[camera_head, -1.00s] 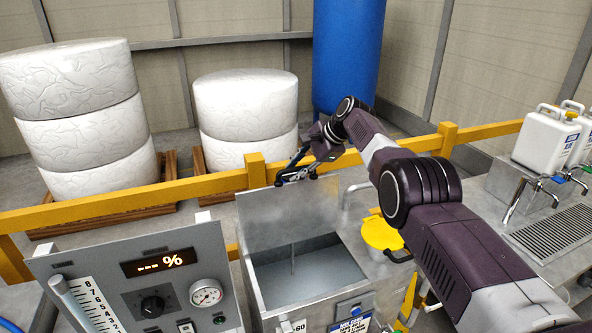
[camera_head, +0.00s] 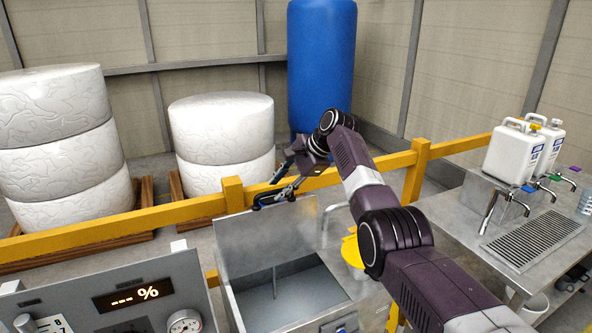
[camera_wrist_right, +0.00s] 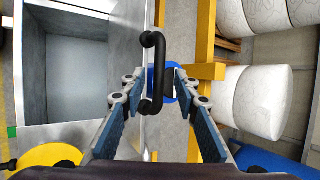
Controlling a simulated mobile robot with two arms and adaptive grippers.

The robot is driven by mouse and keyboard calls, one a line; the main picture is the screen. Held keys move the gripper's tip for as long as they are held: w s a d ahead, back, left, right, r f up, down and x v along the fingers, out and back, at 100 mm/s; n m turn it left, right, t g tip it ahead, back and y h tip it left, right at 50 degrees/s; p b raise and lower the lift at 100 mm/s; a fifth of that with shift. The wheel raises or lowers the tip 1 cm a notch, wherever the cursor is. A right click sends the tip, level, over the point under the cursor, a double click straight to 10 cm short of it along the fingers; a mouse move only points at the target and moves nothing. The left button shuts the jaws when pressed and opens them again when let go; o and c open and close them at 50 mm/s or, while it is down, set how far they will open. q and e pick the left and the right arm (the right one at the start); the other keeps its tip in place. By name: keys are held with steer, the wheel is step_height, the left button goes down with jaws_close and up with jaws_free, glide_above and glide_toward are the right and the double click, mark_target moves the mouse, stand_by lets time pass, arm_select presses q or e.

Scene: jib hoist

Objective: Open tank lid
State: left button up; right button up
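The metal tank (camera_head: 291,299) stands at lower centre in the head view, its inside exposed. Its lid (camera_head: 262,238) stands upright along the tank's back edge. In the right wrist view the tank (camera_wrist_right: 76,78) is at left, and the lid's black handle (camera_wrist_right: 153,74) lies between my finger pads. My right gripper (camera_head: 276,187) is at the lid's top edge. Its fingers, also in the wrist view (camera_wrist_right: 156,80), are spread apart with gaps to the handle. My left gripper is in neither view.
A yellow rail (camera_head: 200,207) runs behind the tank. White rolls (camera_head: 222,135) and a blue cylinder (camera_head: 321,65) stand beyond it. A control panel (camera_head: 170,275) is at lower left. A yellow lid (camera_head: 352,250) is beside the tank. A metal sink bench (camera_head: 470,225) stands at right.

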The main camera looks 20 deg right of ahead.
steer(key=v, duration=0.8)
steer(key=shift+s+d, duration=0.1)
steer(key=shift+d, duration=0.05)
